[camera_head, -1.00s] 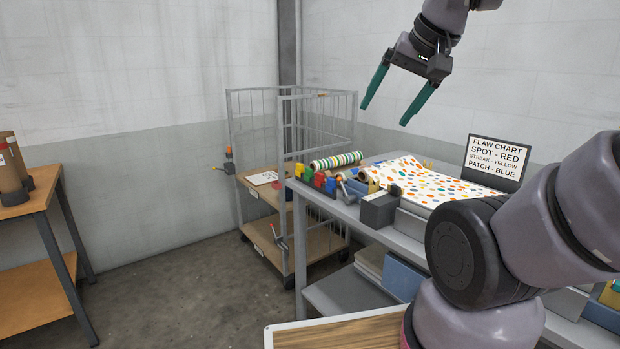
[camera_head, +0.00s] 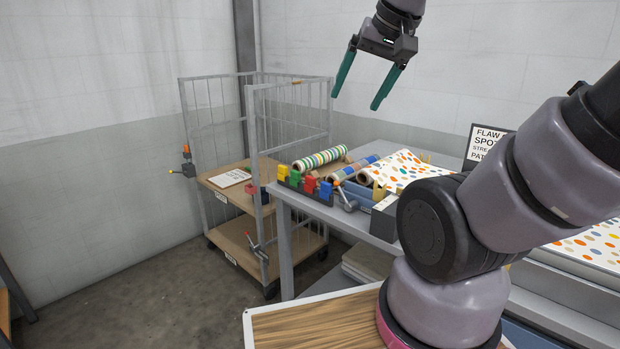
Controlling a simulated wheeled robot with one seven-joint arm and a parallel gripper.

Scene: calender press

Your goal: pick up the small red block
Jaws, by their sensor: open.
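My gripper (camera_head: 356,101) is open and empty, with two green fingers pointing down. It hangs high in the air, above the left end of the grey table in the picture. Another small red piece (camera_head: 251,188) shows by the cart's upper shelf. I cannot tell which red piece is the task's block. My gripper is well apart from both.
The wire cart (camera_head: 213,183) stands left of the grey table (camera_head: 287,255). Patterned rolls (camera_head: 320,159) lie behind the colored row, with a dotted sheet (camera_head: 405,168) to their right. My arm hides part of the table. The floor (camera_head: 140,290) at left is clear.

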